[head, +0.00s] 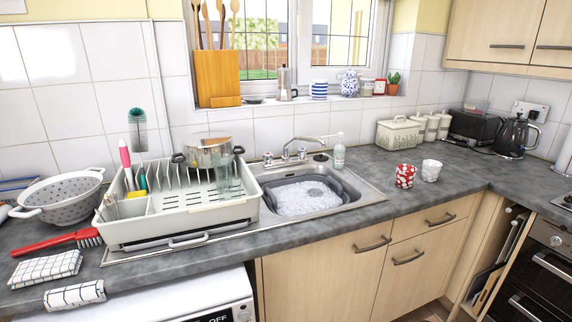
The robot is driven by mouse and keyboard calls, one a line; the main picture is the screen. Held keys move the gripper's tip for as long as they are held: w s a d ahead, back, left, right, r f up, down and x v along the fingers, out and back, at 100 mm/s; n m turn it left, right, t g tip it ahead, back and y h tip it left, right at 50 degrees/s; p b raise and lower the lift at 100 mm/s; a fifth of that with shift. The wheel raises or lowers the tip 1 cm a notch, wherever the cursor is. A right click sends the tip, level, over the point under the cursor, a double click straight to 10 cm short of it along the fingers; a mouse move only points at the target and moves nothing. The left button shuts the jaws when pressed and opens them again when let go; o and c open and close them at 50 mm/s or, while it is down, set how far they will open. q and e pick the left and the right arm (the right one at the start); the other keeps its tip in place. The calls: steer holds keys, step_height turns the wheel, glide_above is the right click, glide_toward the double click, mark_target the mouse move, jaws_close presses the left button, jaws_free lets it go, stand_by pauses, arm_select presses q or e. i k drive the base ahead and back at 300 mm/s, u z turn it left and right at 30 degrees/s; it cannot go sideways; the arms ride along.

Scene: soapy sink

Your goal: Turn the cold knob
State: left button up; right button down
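A chrome tap (292,150) stands at the back edge of the steel sink (358,183). It has one knob on its left (267,158) and one on its right (302,154). The knobs are too small here to tell which one is the cold knob or how far each is turned. A dark basin (345,190) full of white suds sits in the sink below the tap. Neither of my grippers is in view.
A white dish rack (150,228) with a pot (208,155) stands left of the sink, close to the left knob. Red (405,176) and white (431,170) cups stand on the right counter. The counter's front right is clear.

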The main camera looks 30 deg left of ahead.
mark_target(302, 151)
steer(key=z, duration=0.3)
steer(key=i, duration=0.55)
steer(key=z, duration=0.6)
steer(key=i, duration=1.1)
steer(key=u, duration=0.4)
steer(key=i, duration=0.7)
steer(key=u, duration=0.65)
